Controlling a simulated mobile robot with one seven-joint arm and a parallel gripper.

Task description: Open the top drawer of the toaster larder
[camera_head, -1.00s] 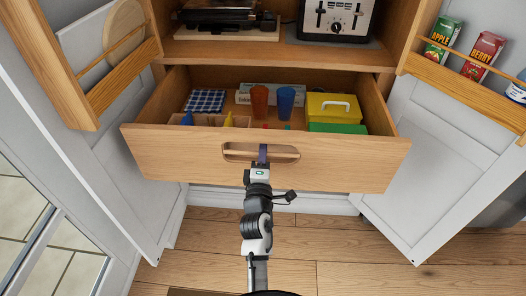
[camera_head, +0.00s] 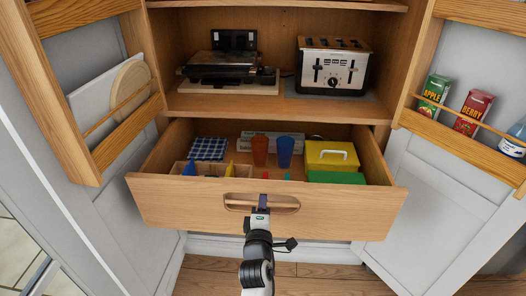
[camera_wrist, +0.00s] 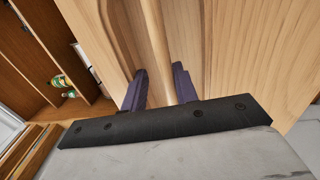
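The top drawer (camera_head: 170,201) stands pulled well out below the toaster shelf, its contents showing. Its light wooden front has a slot with a wooden handle bar (camera_head: 275,205) across it. My gripper (camera_head: 263,201) is at this slot, in the middle of the drawer front. In the wrist view its two dark purple fingers (camera_wrist: 160,90) sit on either side of the handle bar (camera_wrist: 158,40), shut on it. The fingertips are partly hidden in the slot. The toaster (camera_head: 332,68) stands on the shelf above, at the right.
The drawer holds a checked cloth (camera_head: 208,149), red and blue cups (camera_head: 284,152), a yellow box (camera_head: 331,156) and a green box. Open doors with racks flank it, the right one holding cartons (camera_head: 434,92). A black appliance (camera_head: 222,68) stands left of the toaster.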

